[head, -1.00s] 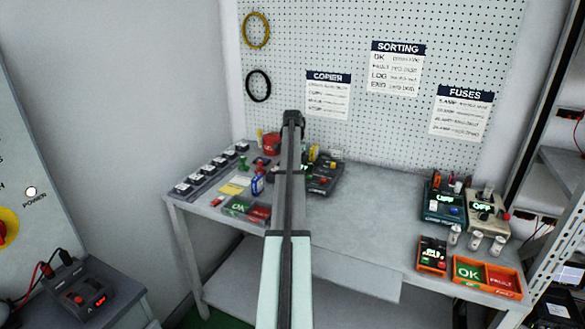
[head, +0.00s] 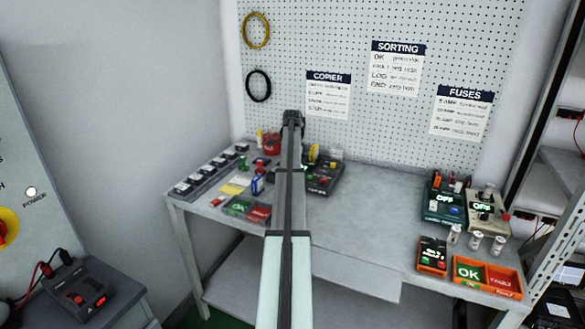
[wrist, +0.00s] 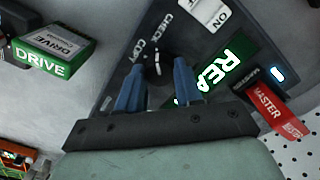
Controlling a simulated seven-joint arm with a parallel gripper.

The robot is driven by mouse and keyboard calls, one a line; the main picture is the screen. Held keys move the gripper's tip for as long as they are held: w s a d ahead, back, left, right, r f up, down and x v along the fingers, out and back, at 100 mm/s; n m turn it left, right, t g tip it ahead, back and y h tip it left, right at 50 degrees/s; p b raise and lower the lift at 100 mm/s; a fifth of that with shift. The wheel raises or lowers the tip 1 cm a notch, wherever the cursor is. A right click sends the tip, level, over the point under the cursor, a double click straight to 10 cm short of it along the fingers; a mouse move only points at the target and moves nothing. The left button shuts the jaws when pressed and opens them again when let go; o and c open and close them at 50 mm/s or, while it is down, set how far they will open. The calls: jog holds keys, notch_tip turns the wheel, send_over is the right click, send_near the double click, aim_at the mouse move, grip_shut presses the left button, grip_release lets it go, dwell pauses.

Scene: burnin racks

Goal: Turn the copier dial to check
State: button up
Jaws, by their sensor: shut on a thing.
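In the wrist view my gripper (wrist: 157,72) has its two blue fingertips on either side of the small black copier dial (wrist: 155,68) and is shut on it. The fingers hide part of the dial. A short white mark shows at the dial, close to the printed words COPY and CHECK; I cannot tell exactly which word it points to. The dark copier (wrist: 115,80) has a lit green screen (wrist: 222,75), partly hidden, that begins REA. In the head view the copier (head: 325,180) stands on the bench, partly behind my arm, which hides the gripper.
A red MASTER drive (wrist: 275,108) sits at the copier's right edge in the wrist view. A green-ended DRIVE block (wrist: 55,52) lies to the left. An OK/FAULT tray (head: 245,209) is at the bench front. The bench right of the copier (head: 375,205) is clear.

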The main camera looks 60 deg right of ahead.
dwell(0.4)
jog(key=o, duration=1)
notch_tip(320, 180, up, 14)
jog(key=shift+f, duration=0.1)
dwell(0.6)
